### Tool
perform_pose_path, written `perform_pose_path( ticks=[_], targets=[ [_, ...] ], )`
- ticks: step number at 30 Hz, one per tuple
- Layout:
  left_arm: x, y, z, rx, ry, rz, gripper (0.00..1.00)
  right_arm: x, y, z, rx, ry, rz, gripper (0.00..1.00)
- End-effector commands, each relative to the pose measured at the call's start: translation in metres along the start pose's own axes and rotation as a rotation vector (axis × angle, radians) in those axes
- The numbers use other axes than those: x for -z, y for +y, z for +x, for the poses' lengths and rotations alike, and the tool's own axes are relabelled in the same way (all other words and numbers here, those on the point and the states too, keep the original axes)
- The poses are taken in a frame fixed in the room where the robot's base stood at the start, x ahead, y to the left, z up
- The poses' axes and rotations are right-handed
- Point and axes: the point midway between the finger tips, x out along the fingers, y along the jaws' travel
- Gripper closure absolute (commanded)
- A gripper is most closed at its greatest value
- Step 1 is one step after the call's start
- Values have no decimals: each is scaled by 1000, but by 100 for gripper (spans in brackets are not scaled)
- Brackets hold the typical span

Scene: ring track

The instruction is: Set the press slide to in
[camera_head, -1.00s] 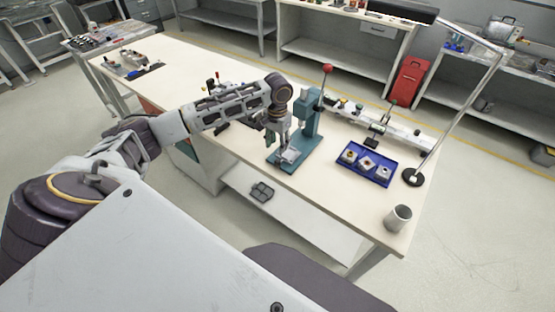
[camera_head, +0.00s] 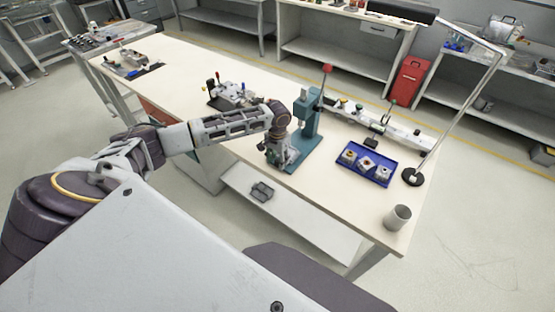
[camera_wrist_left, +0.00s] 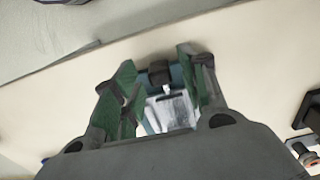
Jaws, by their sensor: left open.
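The teal press (camera_head: 309,128) stands on the workbench, its red-knobbed lever (camera_head: 327,68) upright. In the left wrist view, a pale metal slide (camera_wrist_left: 172,112) with a dark block (camera_wrist_left: 160,73) at its end shows between my fingers. My left gripper (camera_head: 277,160) is low at the front-left of the press base. In the left wrist view, its two green-padded fingers (camera_wrist_left: 156,88) are apart, on either side of the slide and block. I cannot tell whether they touch. The gripper hides most of the slide in the head view. My right gripper is not in view.
A blue tray (camera_head: 380,179) with several small parts lies right of the press, before a long rail fixture (camera_head: 400,132). A lamp base (camera_head: 413,177) and a grey cup (camera_head: 397,218) stand farther right. A fixture with levers (camera_head: 232,94) is behind my arm.

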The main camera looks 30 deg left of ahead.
Motion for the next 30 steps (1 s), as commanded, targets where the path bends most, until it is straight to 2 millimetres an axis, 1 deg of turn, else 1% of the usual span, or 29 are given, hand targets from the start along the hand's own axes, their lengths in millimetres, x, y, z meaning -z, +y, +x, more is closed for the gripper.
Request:
perform_pose_path(
  ticks=[4,5,12,15,23,26,30],
  targets=[
    [0,0,0,0,0,0,57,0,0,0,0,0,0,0],
    [0,0,0,0,0,0,58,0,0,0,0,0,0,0],
    [0,0,0,0,-1,0,89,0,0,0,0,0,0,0],
    [0,0,0,0,-1,0,100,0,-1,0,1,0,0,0],
    [0,0,0,0,0,0,100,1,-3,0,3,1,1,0],
    [4,0,0,0,1,0,100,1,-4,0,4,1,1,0],
    [13,0,0,1,2,0,100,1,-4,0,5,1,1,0]
  ],
)
